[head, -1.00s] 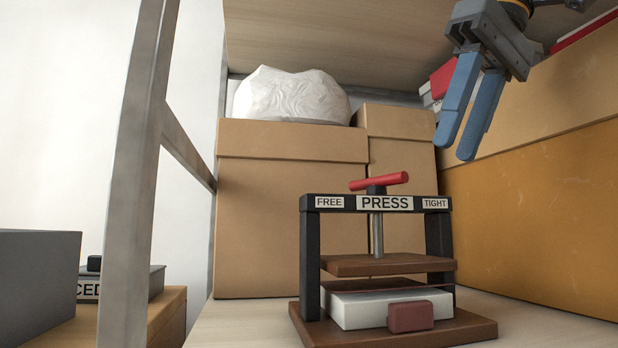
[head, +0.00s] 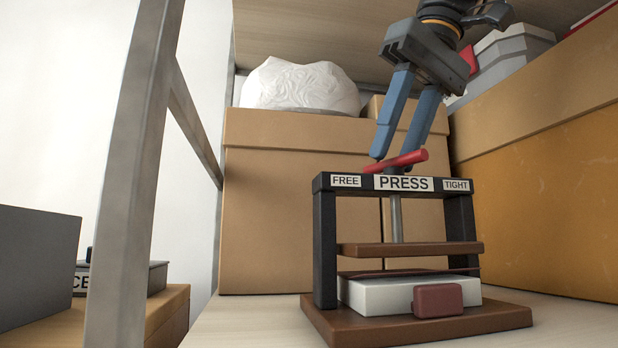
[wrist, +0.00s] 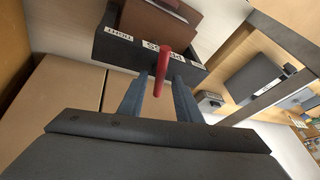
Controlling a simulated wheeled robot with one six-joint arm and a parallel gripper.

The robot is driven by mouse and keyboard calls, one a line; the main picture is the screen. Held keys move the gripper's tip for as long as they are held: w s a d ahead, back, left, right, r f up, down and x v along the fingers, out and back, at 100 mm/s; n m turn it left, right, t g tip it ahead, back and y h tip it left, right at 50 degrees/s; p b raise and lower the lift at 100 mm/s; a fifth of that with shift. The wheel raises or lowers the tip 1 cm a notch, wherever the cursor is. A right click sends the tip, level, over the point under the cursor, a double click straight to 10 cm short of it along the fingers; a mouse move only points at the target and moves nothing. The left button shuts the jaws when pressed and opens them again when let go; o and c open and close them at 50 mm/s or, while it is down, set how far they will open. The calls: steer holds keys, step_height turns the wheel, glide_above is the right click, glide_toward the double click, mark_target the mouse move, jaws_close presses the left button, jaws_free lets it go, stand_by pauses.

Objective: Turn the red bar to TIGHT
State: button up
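The red bar (head: 396,161) sits on top of the screw of a black-framed press (head: 325,240), its right end higher in the head view. The frame's labels read FREE at left, PRESS in the middle and TIGHT (head: 456,185) at right. The brown pressing plate (head: 410,249) hangs above a white block (head: 380,294), with a gap between. My gripper (head: 392,158) points down at the bar, its two blue fingers apart. In the wrist view the red bar (wrist: 162,65) appears between the fingertips; I see no contact on both sides.
Cardboard boxes (head: 290,210) stand close behind the press, with a white bag (head: 300,86) on top. A large orange-brown box (head: 545,200) is at right. A grey metal post (head: 135,170) stands at left. A shelf board (head: 320,40) is overhead.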

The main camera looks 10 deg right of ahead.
jaws_close()
steer(key=shift+a+m+b, duration=0.1)
steer(key=shift+m+b, duration=0.3)
steer(key=shift+b, duration=0.25)
